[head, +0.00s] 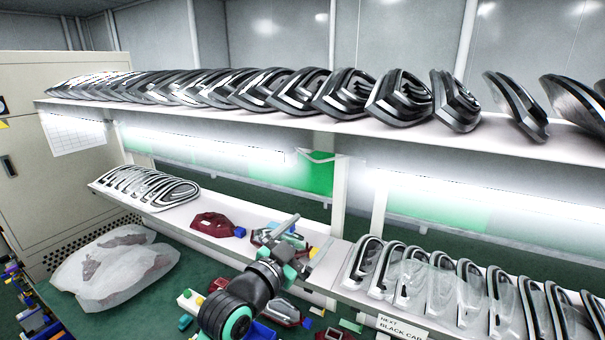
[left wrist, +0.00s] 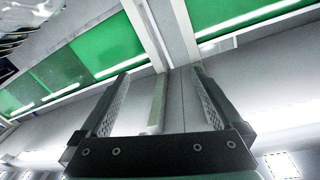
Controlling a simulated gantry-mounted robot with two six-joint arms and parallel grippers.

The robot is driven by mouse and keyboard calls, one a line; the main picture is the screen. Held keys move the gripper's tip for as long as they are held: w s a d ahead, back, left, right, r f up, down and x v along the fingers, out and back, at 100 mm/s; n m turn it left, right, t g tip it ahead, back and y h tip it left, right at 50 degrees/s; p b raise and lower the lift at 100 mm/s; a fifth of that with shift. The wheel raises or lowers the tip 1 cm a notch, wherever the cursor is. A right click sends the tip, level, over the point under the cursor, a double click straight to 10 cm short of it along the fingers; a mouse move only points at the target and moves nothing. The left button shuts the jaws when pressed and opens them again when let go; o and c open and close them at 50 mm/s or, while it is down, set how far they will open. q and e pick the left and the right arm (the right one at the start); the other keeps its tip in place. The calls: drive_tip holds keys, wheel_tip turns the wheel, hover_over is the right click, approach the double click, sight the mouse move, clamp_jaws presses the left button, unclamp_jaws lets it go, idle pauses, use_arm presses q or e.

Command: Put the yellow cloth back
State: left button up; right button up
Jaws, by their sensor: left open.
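I cannot make out a yellow cloth for certain. A small yellow patch (head: 314,252) shows beside my left gripper on the middle shelf, too small to identify. My left gripper (head: 314,228) is above the right part of that shelf, near a post. In the left wrist view its fingers (left wrist: 160,74) are spread wide, with nothing held between them. My right gripper is in neither view.
The upper shelf (head: 500,142) holds a long row of lamps. The middle shelf (head: 190,216) holds lamp frames and a red lamp part (head: 212,224). Clear lamps stand at right. A wrapped plastic bag (head: 115,268) lies on the green bench at left, near small coloured blocks.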

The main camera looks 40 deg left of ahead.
use_arm(q)
drive_tip(key=s+d+r+t+h, duration=0.1)
drive_tip(key=s+d+r+t, duration=0.3)
drive_tip(key=r, duration=0.5)
drive_tip(key=s+d+r+t+h, duration=0.1)
drive_tip(key=s+d+r, duration=0.2)
drive_tip(key=d+r, duration=0.4)
drive_tip(key=s+d+r+n+t+h, duration=0.1)
drive_tip(key=s+d+r+t+h, duration=0.3)
drive_tip(key=s+r, duration=0.8)
wheel_tip(320, 180, up, 10)
drive_tip(key=y+p, duration=0.1)
drive_tip(key=p, duration=0.9)
drive_tip(key=shift+w+f, duration=0.15)
drive_tip(key=shift+w, duration=0.1)
